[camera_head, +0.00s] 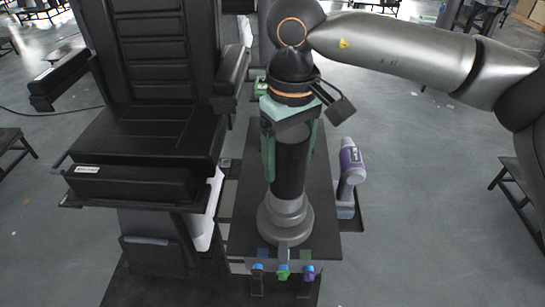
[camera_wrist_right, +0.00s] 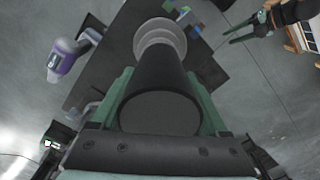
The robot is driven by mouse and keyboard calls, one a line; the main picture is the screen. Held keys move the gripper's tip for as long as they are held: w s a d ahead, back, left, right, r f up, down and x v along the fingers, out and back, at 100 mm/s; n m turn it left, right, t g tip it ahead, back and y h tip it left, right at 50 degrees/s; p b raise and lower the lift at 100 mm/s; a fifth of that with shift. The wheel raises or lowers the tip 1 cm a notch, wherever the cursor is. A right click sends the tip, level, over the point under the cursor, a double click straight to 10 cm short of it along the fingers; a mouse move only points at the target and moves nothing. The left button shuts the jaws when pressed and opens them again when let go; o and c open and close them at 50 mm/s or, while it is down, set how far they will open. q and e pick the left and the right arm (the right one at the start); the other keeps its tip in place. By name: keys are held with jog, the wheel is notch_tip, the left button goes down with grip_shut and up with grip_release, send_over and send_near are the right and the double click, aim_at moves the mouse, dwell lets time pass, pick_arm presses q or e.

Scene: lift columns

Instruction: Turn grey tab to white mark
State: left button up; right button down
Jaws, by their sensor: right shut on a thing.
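A black lift column (camera_head: 291,165) stands upright on a stepped grey round base (camera_head: 285,222). The grey tab (camera_head: 283,248) sticks out from the base's near side, between a blue mark (camera_head: 262,254) and a green mark (camera_head: 305,255). I cannot make out a white mark. My right gripper (camera_head: 290,150) comes down from above and is shut on the black column, one green finger on each side. In the right wrist view the column (camera_wrist_right: 160,110) runs away between the fingers. My left gripper (camera_wrist_right: 232,32) is open and empty, off to the side of the column.
The base stands on a dark plate (camera_head: 240,225). Blue, green and purple plugs (camera_head: 282,272) hang at its near edge. A purple and white power tool (camera_head: 351,166) stands to the right. A black padded chair (camera_head: 145,140) is close on the left. Open grey floor lies right.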

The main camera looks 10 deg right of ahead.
dwell(0.3)
grip_release()
jog(key=shift+r, duration=0.1)
notch_tip(320, 180, up, 12)
jog(key=shift+r, duration=0.2)
dwell(0.5)
jog(key=shift+s, duration=0.1)
